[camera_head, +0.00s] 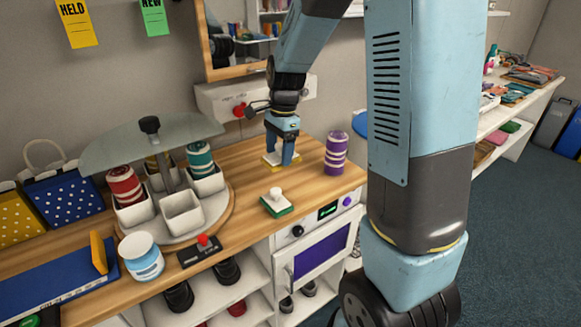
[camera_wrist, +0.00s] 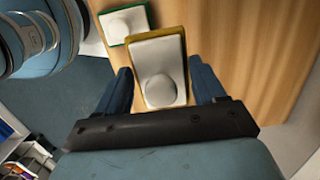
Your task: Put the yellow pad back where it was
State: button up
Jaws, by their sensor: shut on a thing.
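The yellow pad (camera_head: 266,160) has a yellow rim, a white top and a rounded white knob. It is at the back right of the wooden counter, under my gripper (camera_head: 282,158). In the wrist view the yellow pad (camera_wrist: 158,48) sits between the two blue fingers of my gripper (camera_wrist: 162,75). My gripper is shut on it. I cannot tell whether the pad touches the counter or is just above it. A similar green pad (camera_head: 277,209) with a white knob lies nearer the counter's front edge, and shows in the wrist view (camera_wrist: 125,25).
A purple striped canister (camera_head: 336,154) stands right of my gripper. A carousel (camera_head: 183,228) with white cups, canisters and a glass top stands left. A white wall box (camera_head: 215,98) with a red knob is behind. The counter around the green pad is mostly clear.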

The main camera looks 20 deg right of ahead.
jog(key=w+d+f, duration=0.1)
jog(key=f, duration=0.1)
jog(key=w+d+f, duration=0.4)
jog(key=f, duration=0.1)
jog(key=shift+w+d+f, duration=0.1)
jog(key=shift+d, duration=0.1)
jog(key=shift+f, duration=1.45)
jog(key=shift+c, duration=0.3)
jog(key=o, duration=1)
notch_tip(320, 180, up, 11)
jog(key=d, duration=0.1)
jog(key=s+r+n+t, duration=0.3)
jog(key=s+r+n, duration=0.4)
jog(key=s+r, duration=0.6)
jog(key=s+r+n+t, duration=0.1)
jog(key=s+n, duration=0.2)
jog(key=s, duration=0.4)
jog(key=s+a+r+n+t+h, duration=0.1)
jog(key=s+n, duration=0.3)
jog(key=s, duration=0.4)
jog(key=shift+s+r+t, duration=0.15)
jog(key=shift+r+t, duration=0.35)
jog(key=shift+r, duration=0.25)
